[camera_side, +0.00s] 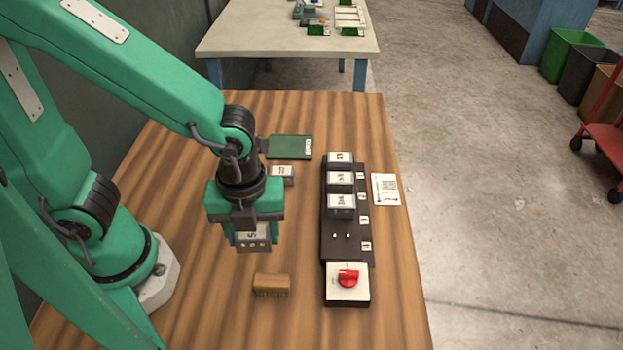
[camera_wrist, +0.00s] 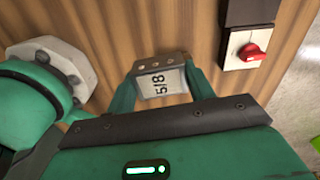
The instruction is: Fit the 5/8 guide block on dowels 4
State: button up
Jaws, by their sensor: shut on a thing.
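The 5/8 guide block (camera_wrist: 162,84) is a grey block with a white label reading 5/8. My gripper (camera_wrist: 158,88) is shut on it, one finger on each side. In the side view the block (camera_side: 252,236) hangs below my gripper (camera_side: 246,226), above the table and left of the dark rail. The dark rail (camera_side: 337,249) carries three labelled blocks (camera_side: 341,204) in its far part. Two small pale dowels (camera_side: 354,236) stand bare nearer the front. Small number tags (camera_side: 365,246) line the rail's right side, too small to read.
A red knob on a white plate (camera_side: 347,294) sits at the rail's near end. A brown block (camera_side: 271,284) lies in front of my gripper. Another grey block (camera_side: 283,173) and a green plate (camera_side: 289,147) lie behind it. A white card (camera_side: 386,189) lies right of the rail.

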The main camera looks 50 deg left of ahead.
jog(key=shift+s+d+r, duration=0.3)
jog(key=shift+s+d, duration=0.05)
dwell(0.6)
jog(key=w+d, duration=0.3)
jog(key=w, duration=0.4)
jog(key=m, duration=0.1)
send_over(341, 239)
jog(key=shift+f, duration=0.15)
dwell(0.3)
jog(key=shift+f, duration=2.75)
jog(key=shift+f, duration=1.1)
